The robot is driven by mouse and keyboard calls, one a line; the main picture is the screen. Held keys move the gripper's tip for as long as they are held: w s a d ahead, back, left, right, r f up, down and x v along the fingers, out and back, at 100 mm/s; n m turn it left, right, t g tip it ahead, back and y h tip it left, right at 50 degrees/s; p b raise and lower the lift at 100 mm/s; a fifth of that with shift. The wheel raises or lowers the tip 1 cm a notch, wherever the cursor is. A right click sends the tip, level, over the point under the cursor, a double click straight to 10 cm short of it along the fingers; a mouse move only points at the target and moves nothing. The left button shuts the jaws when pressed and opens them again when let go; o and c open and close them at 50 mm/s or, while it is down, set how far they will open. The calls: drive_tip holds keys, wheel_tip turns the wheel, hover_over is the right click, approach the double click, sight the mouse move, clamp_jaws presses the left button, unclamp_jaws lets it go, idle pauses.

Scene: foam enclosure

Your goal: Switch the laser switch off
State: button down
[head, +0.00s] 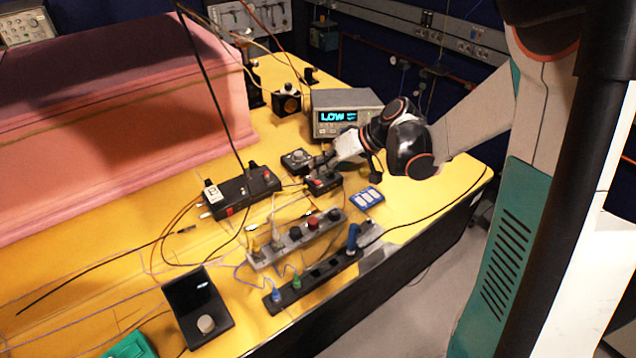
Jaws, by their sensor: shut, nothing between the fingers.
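My gripper (318,168) reaches in from the right and is shut and empty, its tip close over a small black box (325,184) with a bit of red on it. I cannot tell whether the fingertips touch this box. It appears to be the laser switch, but the gripper partly covers it and its on or off position is too small to read.
A black box with a dial (297,161) sits just behind the gripper. A longer black unit (243,192) with cables lies left. Power strips (300,238) with plugs stand in front. A blue-white card (367,197) lies right. Pink foam (120,110) fills the left. Loose cables cross the yellow table.

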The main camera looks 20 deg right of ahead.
sight(320, 181)
drive_tip(key=shift+f, duration=0.15)
drive_tip(key=shift+f+b, duration=0.25)
drive_tip(key=shift+b, duration=0.1)
drive_tip(key=shift+f, duration=0.25)
idle(0.5)
drive_tip(key=shift+r, duration=0.1)
drive_tip(key=shift+r, duration=0.6)
drive_tip(key=shift+p, duration=0.3)
drive_tip(key=shift+r+p, duration=1.8)
drive_tip(key=shift+r, duration=0.75)
drive_tip(key=shift+f, duration=0.1)
